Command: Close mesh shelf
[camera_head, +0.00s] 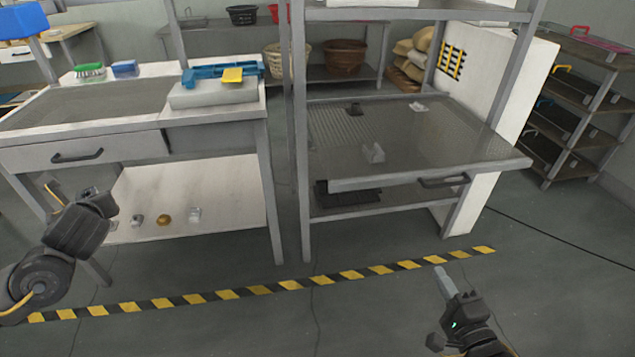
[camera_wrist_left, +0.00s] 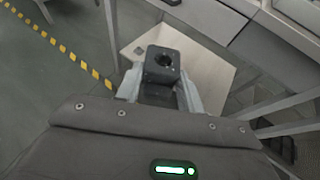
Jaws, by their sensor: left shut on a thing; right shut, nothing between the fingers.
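The mesh shelf (camera_head: 450,135) is a grey perforated tray in a metal rack, pulled out toward me. Its dark handle (camera_head: 443,181) is on the front edge. A dark small part (camera_head: 352,109), a pale bracket (camera_head: 373,153) and a light piece (camera_head: 417,107) lie on the shelf. My right gripper (camera_head: 444,280) is shut and empty, below and in front of the handle, apart from it. My left gripper (camera_head: 88,195) is far left by the workbench. In the left wrist view its fingers (camera_wrist_left: 160,88) are shut on a dark block with a round hole (camera_wrist_left: 163,62).
A workbench (camera_head: 215,118) with a closed drawer (camera_head: 85,153) stands left of the rack. Small parts lie on its lower board (camera_head: 240,195). A lower rack shelf (camera_head: 375,207) holds a dark tray. Yellow-black tape (camera_head: 260,290) crosses the floor. The floor before the rack is clear.

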